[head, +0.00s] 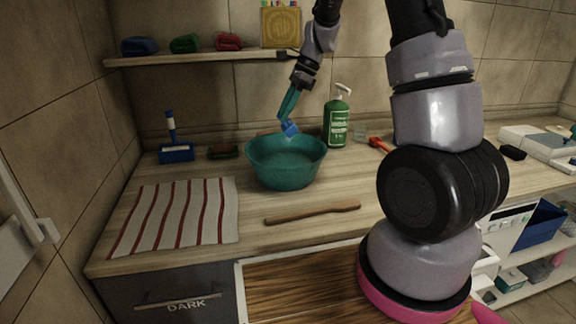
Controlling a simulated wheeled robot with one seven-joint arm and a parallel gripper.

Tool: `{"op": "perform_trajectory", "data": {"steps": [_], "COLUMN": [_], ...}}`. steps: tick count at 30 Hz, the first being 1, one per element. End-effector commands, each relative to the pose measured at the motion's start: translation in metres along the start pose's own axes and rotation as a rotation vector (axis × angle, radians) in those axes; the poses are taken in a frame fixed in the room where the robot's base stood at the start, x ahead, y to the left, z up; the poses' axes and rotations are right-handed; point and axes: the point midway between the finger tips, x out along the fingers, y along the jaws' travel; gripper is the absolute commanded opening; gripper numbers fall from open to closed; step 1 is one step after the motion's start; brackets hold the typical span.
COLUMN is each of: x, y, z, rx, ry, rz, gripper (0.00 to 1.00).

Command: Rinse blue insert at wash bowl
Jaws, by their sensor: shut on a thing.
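The blue insert (289,129) is a small bright blue piece at the tips of my gripper (288,119). My gripper has teal fingers, points down and is shut on the insert. The wash bowl (286,171) is a round teal basin on the wooden counter. The insert shows against the bowl's far rim, at or just above it. I cannot tell whether it touches the rim or how far it is over the opening.
A striped towel (178,214) lies left of the bowl, a wooden utensil (312,212) in front. A green pump bottle (337,120) stands behind right, a red-orange tool (379,144) farther right. A blue holder (176,153) stands back left. A shelf (210,56) hangs above.

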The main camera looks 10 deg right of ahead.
Motion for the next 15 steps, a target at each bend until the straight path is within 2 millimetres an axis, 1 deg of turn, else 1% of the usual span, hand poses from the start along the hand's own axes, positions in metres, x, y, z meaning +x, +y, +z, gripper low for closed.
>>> {"op": "perform_trajectory", "data": {"steps": [11, 15], "x": [-0.0004, -0.0059], "y": [-0.0001, -0.0006], "z": [0.0002, 0.0031], "rx": [0.0, -0.001], "ry": [0.0, 0.0], "rz": [0.0, -0.002], "gripper": [0.0, 0.0]}}
